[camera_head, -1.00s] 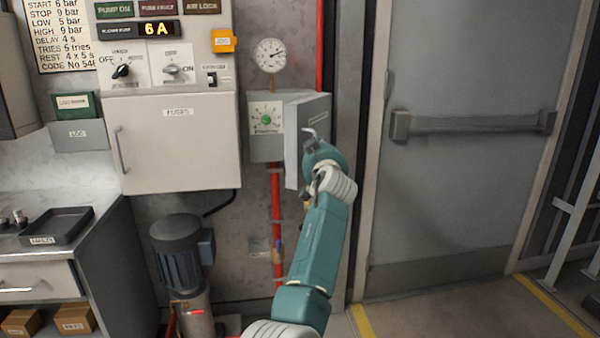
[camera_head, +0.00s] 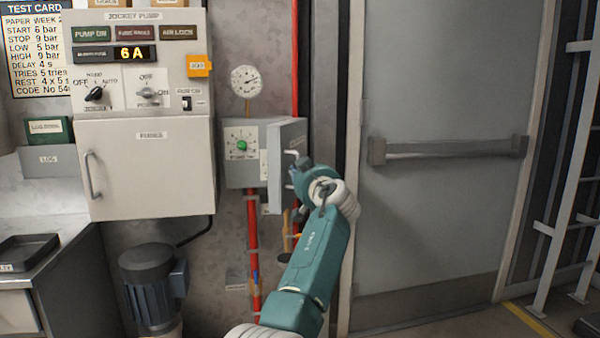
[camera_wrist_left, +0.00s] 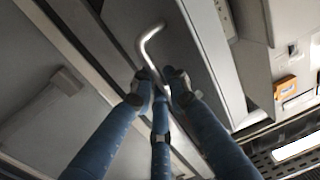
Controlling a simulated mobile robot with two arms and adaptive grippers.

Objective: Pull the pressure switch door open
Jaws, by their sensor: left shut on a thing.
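The grey pressure switch box (camera_head: 233,174) hangs on the wall under a round gauge. Its door (camera_head: 283,190) stands partly open, swung out from the box. The panel inside shows a green knob (camera_head: 242,146). My left gripper (camera_head: 296,172) is at the door's outer face, shut on its bent metal handle (camera_head: 294,154). In the left wrist view, the three blue fingers (camera_wrist_left: 160,92) close around the handle (camera_wrist_left: 149,42), whose bent end sticks out beyond them. My right gripper is not in view.
A white cabinet (camera_head: 146,185) labelled fuses is on the wall to the left. A blue motor (camera_head: 150,285) stands below it. A large grey door (camera_head: 430,230) with a push bar (camera_head: 450,147) is to the right. Red pipes run above and below the box.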

